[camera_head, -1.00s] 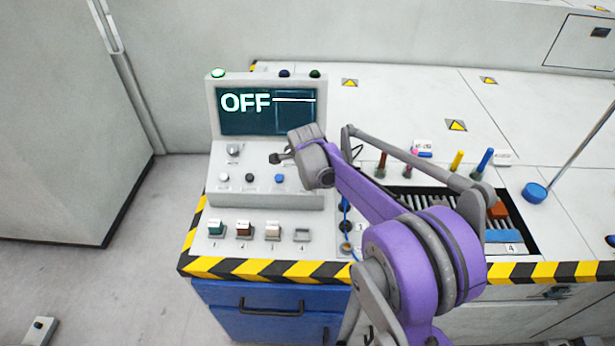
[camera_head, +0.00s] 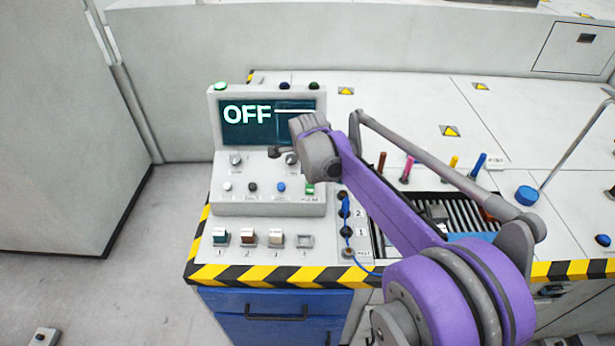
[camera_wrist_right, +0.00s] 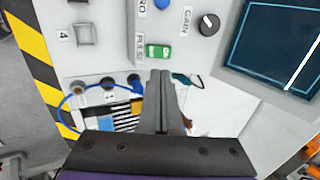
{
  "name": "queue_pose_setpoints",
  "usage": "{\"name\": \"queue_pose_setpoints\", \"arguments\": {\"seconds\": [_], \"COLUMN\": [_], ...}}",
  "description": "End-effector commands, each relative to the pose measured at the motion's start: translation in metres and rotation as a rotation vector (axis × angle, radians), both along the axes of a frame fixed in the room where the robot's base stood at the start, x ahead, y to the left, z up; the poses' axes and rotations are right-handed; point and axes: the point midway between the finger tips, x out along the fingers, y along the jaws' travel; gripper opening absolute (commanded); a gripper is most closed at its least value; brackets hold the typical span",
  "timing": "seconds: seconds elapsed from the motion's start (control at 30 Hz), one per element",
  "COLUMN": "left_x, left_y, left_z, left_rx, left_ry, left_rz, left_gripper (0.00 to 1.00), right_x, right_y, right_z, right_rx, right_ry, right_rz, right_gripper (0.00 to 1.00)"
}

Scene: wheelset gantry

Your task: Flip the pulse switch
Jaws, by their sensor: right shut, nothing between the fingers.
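The pulse switch (camera_head: 310,189) is a small green rocker at the lower right of the sloped console panel, with a label beside it. It also shows in the right wrist view (camera_wrist_right: 158,51), next to the PULSE label. My right gripper (camera_wrist_right: 161,74) is shut and empty. In the wrist view its fingertips appear just below the green switch; whether they touch it I cannot tell. In the head view my purple right arm reaches over the desk and its wrist is just above the switch. The console screen (camera_head: 240,116) reads OFF. My left gripper is not in view.
Knobs and small buttons (camera_head: 253,187) are close beside the switch. Numbered switches (camera_head: 248,236) line the desk front. Sockets with a blue cable (camera_head: 346,232) lie right of the console. Colored handles (camera_head: 479,163) and a slatted opening are farther right.

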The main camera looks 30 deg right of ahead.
Motion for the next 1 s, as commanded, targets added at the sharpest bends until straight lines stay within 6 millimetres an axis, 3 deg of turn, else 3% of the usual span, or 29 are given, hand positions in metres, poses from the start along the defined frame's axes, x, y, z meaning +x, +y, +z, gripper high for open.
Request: {"name": "queue_pose_setpoints", "arguments": {"seconds": [0.1, 0.3, 0.87, 1.0], "left_x": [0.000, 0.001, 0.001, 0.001], "left_y": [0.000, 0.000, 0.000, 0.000], "left_z": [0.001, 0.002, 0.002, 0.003], "left_rx": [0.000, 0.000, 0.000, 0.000], "left_ry": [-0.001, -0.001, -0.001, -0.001], "left_rz": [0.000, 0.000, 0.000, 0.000], "left_gripper": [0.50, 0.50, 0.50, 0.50], "right_x": [-0.008, -0.013, -0.014, -0.026], "right_y": [0.005, 0.009, 0.009, 0.019], "right_z": [0.019, 0.033, 0.034, 0.035], "right_rx": [0.000, 0.001, 0.001, -0.023], "right_ry": [0.000, 0.001, 0.001, 0.015], "right_rz": [0.000, 0.000, 0.001, 0.088], "right_gripper": [0.00, 0.00, 0.00, 0.00]}}
